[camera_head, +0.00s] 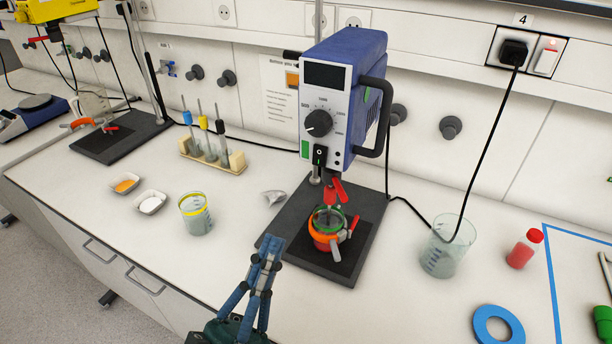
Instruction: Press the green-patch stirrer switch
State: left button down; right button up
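The blue overhead stirrer (362,62) stands on its stand behind the bench's middle. Its front panel has a dark display, a black speed knob and a green patch (305,148) at the lower left. The black rocker switch (319,155) is right of the patch, below the knob. My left gripper (269,245) is in front of the stand, below and left of the switch and well apart from it. Its blue fingers are together and nothing shows between them. My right gripper is not in view.
An orange-ringed vessel (322,240) sits on the dark stand base (332,268) below the stirrer. A yellow-rimmed beaker (196,214) is to the left. A clear beaker (443,248), red bottle (521,250) and blue ring (497,326) are right. A black cable crosses the right side.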

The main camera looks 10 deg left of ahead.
pick_arm(q)
jog(key=p, duration=0.4)
send_near(317, 151)
notch_tip(317, 151, up, 4)
jog(key=w, duration=0.1)
jog(key=w+p, duration=0.1)
jog(key=w+d, duration=0.1)
jog(key=shift+w+f+p, duration=0.35)
jog(key=shift+w+f, duration=0.05)
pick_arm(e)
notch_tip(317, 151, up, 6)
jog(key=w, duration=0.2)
